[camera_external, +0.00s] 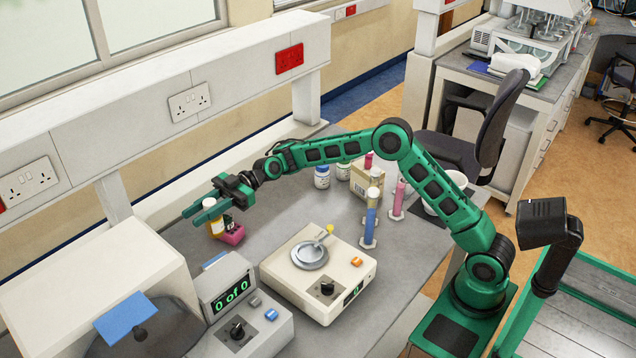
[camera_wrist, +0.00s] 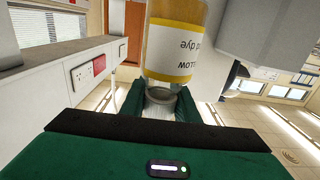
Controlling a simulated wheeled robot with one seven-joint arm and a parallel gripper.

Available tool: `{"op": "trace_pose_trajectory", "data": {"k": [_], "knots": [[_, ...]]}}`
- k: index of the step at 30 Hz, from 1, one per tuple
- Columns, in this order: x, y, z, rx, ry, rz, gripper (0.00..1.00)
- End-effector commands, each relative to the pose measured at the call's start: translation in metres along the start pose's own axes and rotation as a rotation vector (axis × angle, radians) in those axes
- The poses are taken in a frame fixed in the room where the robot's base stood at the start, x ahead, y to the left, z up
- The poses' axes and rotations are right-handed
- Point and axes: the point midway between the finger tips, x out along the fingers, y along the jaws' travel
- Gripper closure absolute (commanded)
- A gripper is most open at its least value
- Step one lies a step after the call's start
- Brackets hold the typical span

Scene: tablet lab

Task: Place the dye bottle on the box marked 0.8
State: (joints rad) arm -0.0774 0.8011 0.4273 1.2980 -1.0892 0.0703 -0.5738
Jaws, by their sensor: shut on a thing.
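The dye bottle (camera_external: 215,228) is amber with a white and yellow label, and shows just under my gripper (camera_external: 207,210) at the left part of the bench.
A pink block (camera_external: 233,236) with a dark item sits close beside the bottle. White-capped bottles (camera_external: 322,177) and coloured tubes (camera_external: 370,218) stand to the right.

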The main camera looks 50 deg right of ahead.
Motion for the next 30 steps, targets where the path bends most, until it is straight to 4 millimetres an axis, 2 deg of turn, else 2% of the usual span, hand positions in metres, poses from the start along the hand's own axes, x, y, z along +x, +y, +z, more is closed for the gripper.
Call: {"op": "trace_pose_trajectory", "data": {"k": [3, 6, 15, 22, 27, 30], "knots": [[0.016, -0.019, -0.005, -0.004, 0.001, -0.003, 1.0], [0.024, -0.026, 0.003, -0.007, -0.001, -0.001, 1.0], [0.024, -0.026, 0.051, -0.008, 0.0, 0.0, 1.0], [0.024, -0.026, 0.066, -0.009, -0.001, 0.0, 1.0], [0.024, -0.026, 0.089, -0.008, -0.001, 0.0, 1.0], [0.024, -0.026, 0.096, -0.009, 0.0, 0.001, 1.0]]}}
